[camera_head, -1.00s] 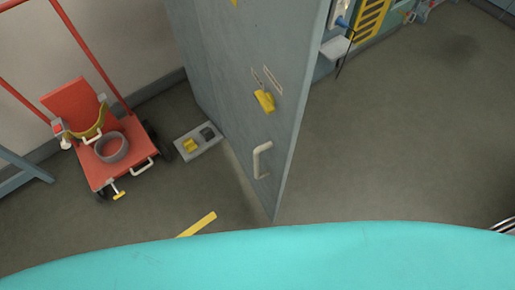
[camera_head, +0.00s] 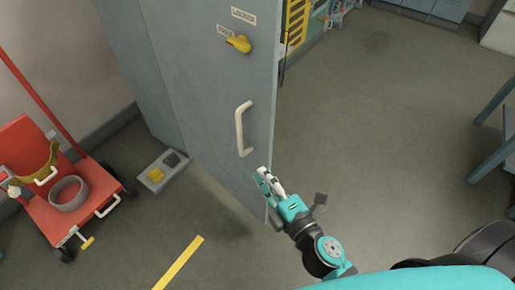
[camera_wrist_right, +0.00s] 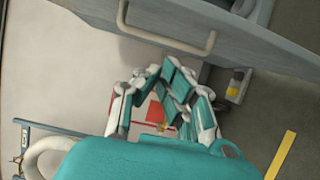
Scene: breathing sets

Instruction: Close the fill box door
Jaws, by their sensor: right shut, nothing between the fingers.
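The fill box door (camera_head: 215,110) is a tall grey-blue panel standing open, seen at an angle in the head view. It carries a pale bar handle (camera_head: 240,128) and, above that, a yellow latch (camera_head: 238,43) with two small labels. My right gripper (camera_head: 264,176) is shut and empty, just below the handle at the door's free edge; whether it touches the door is unclear. In the right wrist view, the handle (camera_wrist_right: 165,48) lies beyond the fingers (camera_wrist_right: 165,85), apart from them. My left gripper is out of view.
A red cart (camera_head: 60,190) with a grey ring on it stands at the left. A small grey floor box (camera_head: 163,171) with a yellow part lies by the door's foot. A yellow strip (camera_head: 178,263) marks the floor. Open floor (camera_head: 390,130) lies to the right.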

